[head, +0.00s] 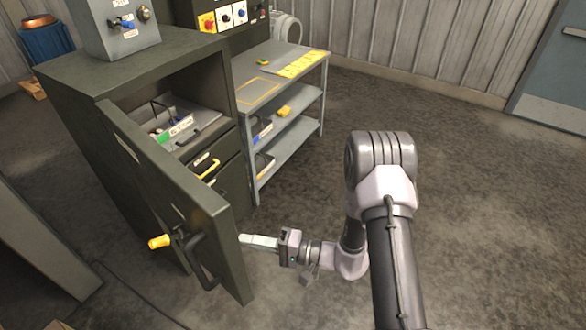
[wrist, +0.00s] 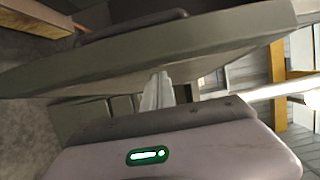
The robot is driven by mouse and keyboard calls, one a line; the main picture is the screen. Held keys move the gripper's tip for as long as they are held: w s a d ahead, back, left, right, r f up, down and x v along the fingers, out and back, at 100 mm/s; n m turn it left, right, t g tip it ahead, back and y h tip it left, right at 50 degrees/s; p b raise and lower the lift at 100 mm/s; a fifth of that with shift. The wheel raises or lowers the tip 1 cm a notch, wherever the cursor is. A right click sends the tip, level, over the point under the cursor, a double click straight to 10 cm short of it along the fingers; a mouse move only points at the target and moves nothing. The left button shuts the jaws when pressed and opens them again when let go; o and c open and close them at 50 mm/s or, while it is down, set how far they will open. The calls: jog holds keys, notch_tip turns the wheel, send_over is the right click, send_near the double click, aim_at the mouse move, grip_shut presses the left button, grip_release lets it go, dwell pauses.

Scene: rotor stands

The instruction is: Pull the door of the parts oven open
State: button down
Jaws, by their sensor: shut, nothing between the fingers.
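The parts oven (head: 75,135) is a dark grey-green cabinet at the left in the head view. Its door (head: 165,185) stands open, swung well out from the front. A dark bar handle (head: 199,262) and a yellow-gripped lever (head: 160,241) are on the door's outer face. My gripper (head: 245,241) is shut and empty beside the door's free edge, on its inner side. In the wrist view the fingers (wrist: 157,92) point at the door (wrist: 190,45), with the handle (wrist: 135,27) beyond it. I cannot tell whether the fingertips touch the door.
A tray (head: 185,125) with small parts and drawers (head: 205,165) show inside the cabinet. A grey shelf table (head: 300,85) stands to its right. A control box (head: 115,30) sits on top. The floor at the right is clear.

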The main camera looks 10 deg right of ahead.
jog(key=shift+s+a, duration=0.25)
jog(key=shift+a, duration=0.05)
jog(key=shift+w+d, duration=0.15)
jog(key=b+v, duration=0.2)
jog(key=v, duration=1)
jog(key=s+a+r+n+g+h+b, duration=0.2)
jog(key=s+r+g+h+b, duration=0.15)
jog(key=s, duration=0.25)
jog(key=s+a+r+n+g+h+b, duration=0.2)
jog(key=s+a+g+h+b, duration=0.1)
jog(key=s+g+h, duration=0.15)
jog(key=s+d+r+m+t+h+b, duration=0.3)
jog(key=s+d+t+h+b, duration=0.1)
jog(key=d+t+h+b, duration=0.1)
jog(key=shift+s+d+r+m+t+h, duration=0.4)
jog(key=shift+d+t+h, duration=0.3)
jog(key=shift+t+h, duration=0.15)
